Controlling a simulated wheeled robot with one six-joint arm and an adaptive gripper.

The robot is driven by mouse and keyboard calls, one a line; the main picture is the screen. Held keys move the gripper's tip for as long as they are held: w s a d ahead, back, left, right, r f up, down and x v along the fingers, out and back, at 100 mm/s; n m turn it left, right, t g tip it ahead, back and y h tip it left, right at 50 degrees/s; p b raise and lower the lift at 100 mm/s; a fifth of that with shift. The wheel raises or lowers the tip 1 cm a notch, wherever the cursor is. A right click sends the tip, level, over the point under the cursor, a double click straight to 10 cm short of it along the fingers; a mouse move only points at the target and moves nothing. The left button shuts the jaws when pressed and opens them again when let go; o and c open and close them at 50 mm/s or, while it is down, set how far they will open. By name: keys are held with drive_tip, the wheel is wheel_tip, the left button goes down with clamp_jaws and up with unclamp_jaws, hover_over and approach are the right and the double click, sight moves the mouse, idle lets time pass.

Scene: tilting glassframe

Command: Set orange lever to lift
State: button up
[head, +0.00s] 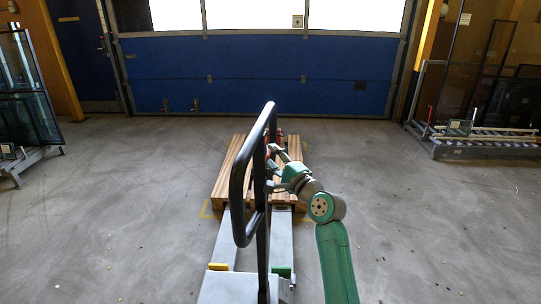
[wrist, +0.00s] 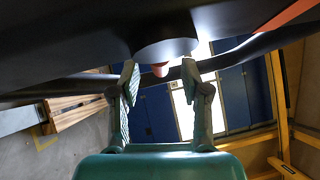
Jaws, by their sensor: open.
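A pallet jack with a tall black loop handle (head: 237,192) stands in front of me. My gripper (wrist: 158,80) is open, its two fingers apart just below a dark round housing (wrist: 165,48) in the wrist view. A small reddish-orange tip (wrist: 160,70) shows under that housing, between the fingertips; it may be the lever's end, and I see no finger clearly touching it. An orange strip (wrist: 292,14) runs along the dark part at the upper right; I cannot tell whether it belongs to the lever. In the head view the handle partly hides my gripper, and the lever is not distinguishable.
A wooden pallet (head: 228,170) lies over the jack's forks. Yellow (head: 218,266) and green (head: 281,272) blocks sit on the jack's base. A glass rack (head: 25,100) stands left and a low trolley (head: 485,140) right. The floor on both sides is clear, up to a blue door (head: 260,80).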

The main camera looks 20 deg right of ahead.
drive_tip(key=shift+x, duration=0.8)
drive_tip(key=shift+c, duration=0.2)
clamp_jaws()
drive_tip(key=shift+f, duration=0.1)
drive_tip(key=shift+s+a+f+m+g+h, duration=0.1)
drive_tip(key=shift+s+f+m+g+h, duration=0.1)
drive_tip(key=shift+f+m+g, duration=0.4)
drive_tip(key=shift+s+a+f+m+g+h, duration=0.1)
drive_tip(key=shift+f+m+g+h, duration=0.1)
drive_tip(key=shift+f+m+g, duration=0.35)
drive_tip(key=shift+s+a+f+m+g+h, duration=0.1)
drive_tip(key=shift+f+m+g+h, duration=0.1)
drive_tip(key=shift+f+m+g, duration=0.35)
drive_tip(key=shift+o, duration=0.2)
unclamp_jaws()
